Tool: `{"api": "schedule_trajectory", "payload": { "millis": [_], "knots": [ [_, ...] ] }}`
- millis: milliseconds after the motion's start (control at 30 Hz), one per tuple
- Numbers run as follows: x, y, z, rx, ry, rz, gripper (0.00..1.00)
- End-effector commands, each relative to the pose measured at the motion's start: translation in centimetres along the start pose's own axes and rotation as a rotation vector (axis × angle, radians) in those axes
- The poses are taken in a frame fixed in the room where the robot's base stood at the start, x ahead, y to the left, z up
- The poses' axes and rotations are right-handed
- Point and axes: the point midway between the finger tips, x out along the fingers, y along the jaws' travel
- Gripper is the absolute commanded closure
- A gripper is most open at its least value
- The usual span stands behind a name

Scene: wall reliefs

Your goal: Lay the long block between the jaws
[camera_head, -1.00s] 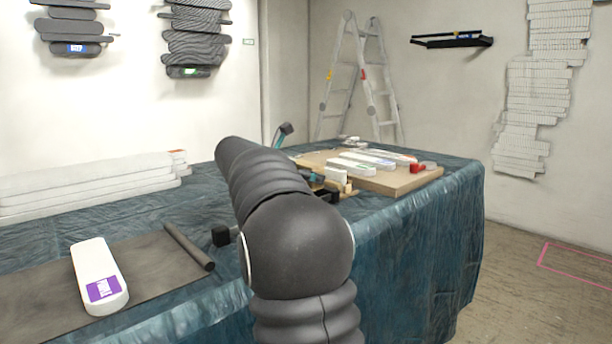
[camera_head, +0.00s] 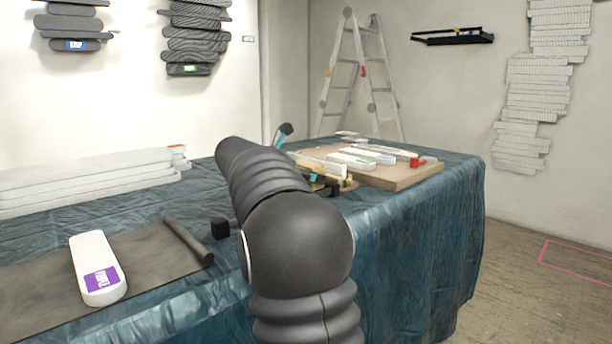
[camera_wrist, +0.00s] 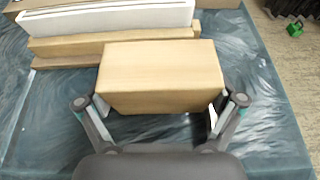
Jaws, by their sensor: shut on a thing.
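A pale wooden block (camera_wrist: 160,75) fills the middle of the wrist view. My gripper (camera_wrist: 162,103) is shut on it, with one finger at each end. Beyond it lies a long white bar (camera_wrist: 110,20), above two tan wooden strips (camera_wrist: 70,50). I cannot tell whether these strips are the jaws, or whether the held block touches them. In the head view the white bar (camera_head: 320,166) shows past my arm, with tan wood (camera_head: 345,185) near it. My arm hides most of the gripper there.
The table (camera_head: 415,215) has a blue-green cloth. A board (camera_head: 400,181) with several pale pieces lies at its far end. A white case with a purple label (camera_head: 97,270) lies on a dark mat (camera_head: 150,265) beside a dark rod (camera_head: 188,240). White slabs (camera_head: 85,178) lie at the back.

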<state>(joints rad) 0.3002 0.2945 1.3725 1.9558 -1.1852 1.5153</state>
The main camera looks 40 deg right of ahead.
Motion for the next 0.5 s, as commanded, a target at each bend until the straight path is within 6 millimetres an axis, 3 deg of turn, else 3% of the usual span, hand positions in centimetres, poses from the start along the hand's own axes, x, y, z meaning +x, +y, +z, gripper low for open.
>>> {"api": "schedule_trajectory", "payload": {
  "millis": [500],
  "knots": [
    [0.36,0.00,-0.85,0.000,-0.001,0.000,0.45]
  ]
}}
